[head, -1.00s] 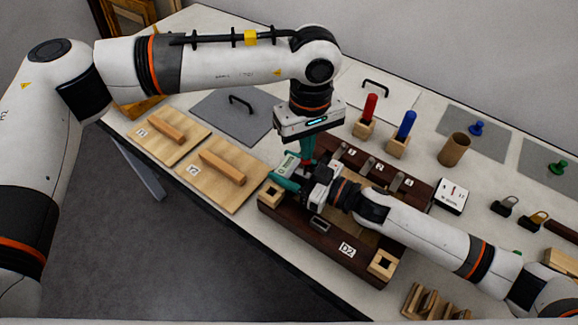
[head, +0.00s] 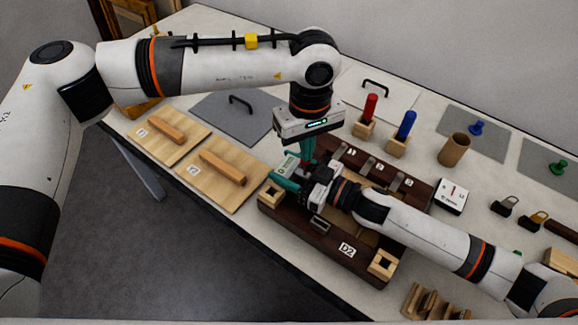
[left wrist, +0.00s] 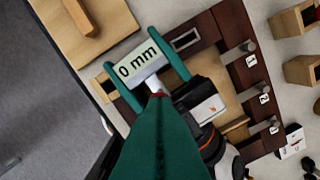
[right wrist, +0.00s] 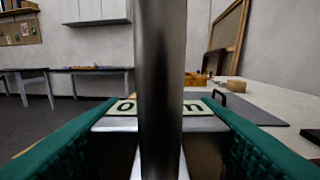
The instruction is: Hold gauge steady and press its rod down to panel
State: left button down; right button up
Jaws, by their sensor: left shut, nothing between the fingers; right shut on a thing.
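The gauge (left wrist: 138,62) has a pale display reading "0 mm" in the left wrist view; its display (head: 289,164) is small in the head view. My right gripper (head: 288,174) is shut on the gauge, its teal fingers on either side of the display. A grey metal rod (right wrist: 160,80) stands upright between the fingers in the right wrist view. My left gripper (head: 306,156) is shut and empty, pointing down right over the gauge. A small red part shows at its tip in the left wrist view; contact cannot be told. The dark wooden panel (head: 308,231) marked D2 lies below.
Wooden blocks with square holes (head: 383,265) sit on the panel's corners. Boards with handles (head: 222,168) lie left. Red (head: 370,108) and blue (head: 407,125) pegs, a brown cup (head: 454,150) and a white box (head: 450,196) stand behind and right.

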pick_arm(q)
jog(key=shift+f, duration=1.4)
jog(key=shift+r, duration=3.55)
pick_arm(e)
jog(key=o, duration=1.1)
jog(key=v, duration=1.1)
jog(key=shift+s+d, duration=0.25)
jog(key=shift+d, duration=0.2)
